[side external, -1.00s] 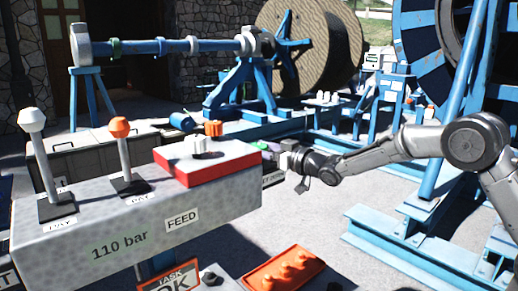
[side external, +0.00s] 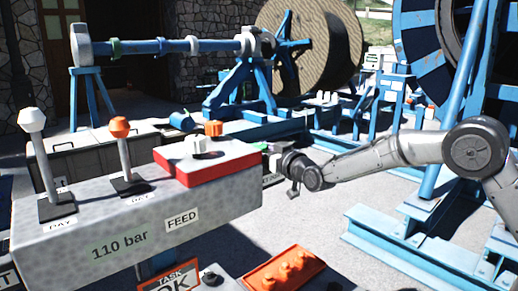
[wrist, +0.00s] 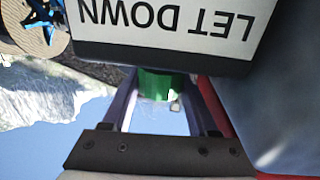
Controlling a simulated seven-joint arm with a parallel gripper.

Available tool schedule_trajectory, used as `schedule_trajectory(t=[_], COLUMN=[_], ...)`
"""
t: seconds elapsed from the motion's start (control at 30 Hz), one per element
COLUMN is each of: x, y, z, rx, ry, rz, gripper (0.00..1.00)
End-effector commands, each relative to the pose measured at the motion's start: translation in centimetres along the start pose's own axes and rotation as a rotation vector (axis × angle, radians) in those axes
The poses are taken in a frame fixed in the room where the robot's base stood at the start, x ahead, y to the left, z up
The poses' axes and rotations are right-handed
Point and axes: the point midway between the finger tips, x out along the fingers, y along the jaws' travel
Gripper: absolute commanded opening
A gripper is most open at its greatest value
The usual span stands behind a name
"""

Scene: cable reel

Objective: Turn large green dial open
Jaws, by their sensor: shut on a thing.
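The green dial (wrist: 157,84) shows in the wrist view between my two fingers, below the edge of a "LET DOWN" label plate, which appears upside down. Part of the dial is hidden by that plate. My gripper (wrist: 163,92) is shut on the dial, one finger on each side. In the side external view, a small bit of green (side external: 263,146) shows at the right end of the control box, and my gripper (side external: 274,160) is beside it. The box's end and the hand hide most of the dial there, so its angle cannot be told.
The grey control box (side external: 100,245) carries a white-knobbed lever (side external: 38,160), an orange-knobbed lever (side external: 124,155) and a red block (side external: 208,165) with white and orange knobs. Blue frames stand behind and right. An orange panel (side external: 285,270) lies in front, below.

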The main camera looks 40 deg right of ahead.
Motion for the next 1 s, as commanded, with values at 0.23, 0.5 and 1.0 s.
schedule_trajectory(t=[0.23,0.5,1.0], x=[0.00,-0.02,-0.01], y=[0.02,0.02,0.03], z=[-0.30,-0.29,-0.07], rx=[0.000,0.000,0.000], ry=[0.004,0.004,0.001], rz=[0.024,0.023,0.009], gripper=[0.04,0.67,0.90])
